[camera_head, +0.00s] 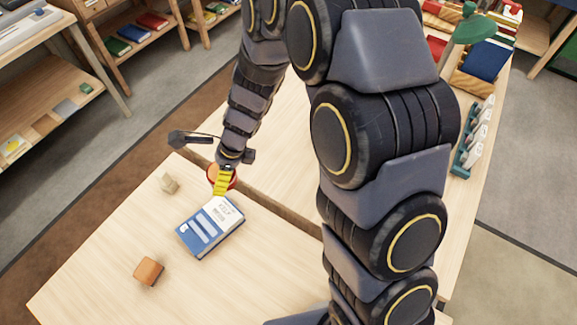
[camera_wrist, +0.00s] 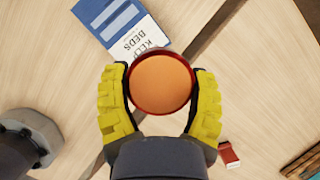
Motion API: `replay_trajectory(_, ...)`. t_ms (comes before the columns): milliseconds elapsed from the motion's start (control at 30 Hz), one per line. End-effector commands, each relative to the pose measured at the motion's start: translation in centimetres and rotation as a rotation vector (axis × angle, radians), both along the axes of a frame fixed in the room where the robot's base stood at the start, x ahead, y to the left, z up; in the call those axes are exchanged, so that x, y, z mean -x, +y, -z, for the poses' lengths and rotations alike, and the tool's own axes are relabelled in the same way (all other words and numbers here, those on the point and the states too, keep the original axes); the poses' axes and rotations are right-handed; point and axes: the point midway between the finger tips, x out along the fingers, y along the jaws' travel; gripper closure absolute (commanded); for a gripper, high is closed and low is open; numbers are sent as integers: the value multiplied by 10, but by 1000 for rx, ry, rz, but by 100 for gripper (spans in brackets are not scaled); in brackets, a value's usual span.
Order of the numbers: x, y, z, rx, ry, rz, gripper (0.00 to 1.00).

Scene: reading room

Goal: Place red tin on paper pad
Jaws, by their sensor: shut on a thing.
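The red tin (camera_wrist: 160,84) is round, with a red rim and an orange-brown face towards the wrist camera. My gripper (camera_wrist: 160,72) has its two yellow fingers on either side of the tin, shut on it. In the head view, the tin (camera_head: 211,175) shows as a red edge around my gripper (camera_head: 222,182), just beyond a blue and white printed book-like block (camera_head: 211,227). Whether the tin touches the table is not clear. I cannot pick out a plain paper pad for certain in either view.
An orange-brown block (camera_head: 148,271) and a small beige block (camera_head: 169,183) stand on the wooden table (camera_head: 90,270). A dark gap runs between two tabletops. A small red and white item (camera_wrist: 229,153) lies near the gripper. A green lamp (camera_head: 470,30) stands at the back right.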

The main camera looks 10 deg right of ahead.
Motion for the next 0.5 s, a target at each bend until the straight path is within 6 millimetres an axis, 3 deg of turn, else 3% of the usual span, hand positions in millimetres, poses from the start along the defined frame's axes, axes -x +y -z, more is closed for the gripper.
replay_trajectory(33, -10, -25, 1, 2, -1, 51, 71)
replay_trajectory(200, -25, -99, 3, 1, 1, 181, 71)
replay_trajectory(500, -17, -228, 6, -1, 0, 407, 71)
